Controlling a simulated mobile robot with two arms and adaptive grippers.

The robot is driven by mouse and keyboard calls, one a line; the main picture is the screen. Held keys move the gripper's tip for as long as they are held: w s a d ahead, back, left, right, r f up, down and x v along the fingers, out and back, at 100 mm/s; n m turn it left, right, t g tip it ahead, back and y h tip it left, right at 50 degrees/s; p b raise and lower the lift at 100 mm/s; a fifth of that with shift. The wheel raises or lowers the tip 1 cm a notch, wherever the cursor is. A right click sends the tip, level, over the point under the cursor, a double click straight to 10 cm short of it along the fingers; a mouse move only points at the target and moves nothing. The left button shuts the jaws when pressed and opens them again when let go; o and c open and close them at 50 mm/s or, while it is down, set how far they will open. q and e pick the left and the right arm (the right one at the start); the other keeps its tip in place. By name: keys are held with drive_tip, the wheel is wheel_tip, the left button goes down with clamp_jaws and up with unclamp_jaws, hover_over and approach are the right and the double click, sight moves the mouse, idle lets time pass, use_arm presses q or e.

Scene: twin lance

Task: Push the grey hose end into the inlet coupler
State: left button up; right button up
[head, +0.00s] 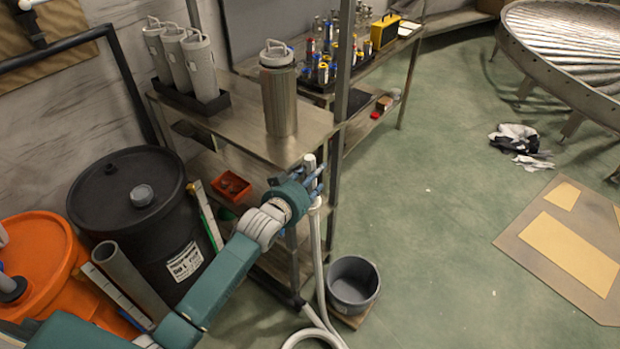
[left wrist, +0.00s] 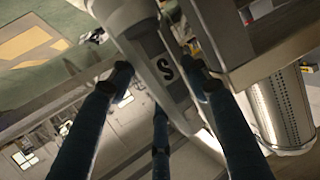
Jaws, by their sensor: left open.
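The grey hose end (left wrist: 150,50), marked with a black S, sits between the fingers of my left gripper in the left wrist view. In the head view its pale upper part (head: 310,162) shows above the fingers and its collar (head: 316,203) below them, roughly upright beside the bench's front corner. My left gripper (head: 312,181) is open, its blue fingers spread around the hose end; I cannot tell whether any finger touches it. I cannot make out the inlet coupler for sure in either view. My right gripper is not in view.
The pale hose (head: 318,262) hangs down to the floor beside a grey bucket (head: 353,284). A steel canister (head: 279,100) stands on the metal bench (head: 225,118). A bench post (head: 341,110) rises close behind the gripper. A black drum (head: 130,215) stands left.

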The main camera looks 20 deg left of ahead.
use_arm(q)
drive_tip(key=shift+w, duration=0.2)
drive_tip(key=c, duration=1.2)
drive_tip(key=shift+o, duration=0.2)
drive_tip(key=shift+r, duration=0.1)
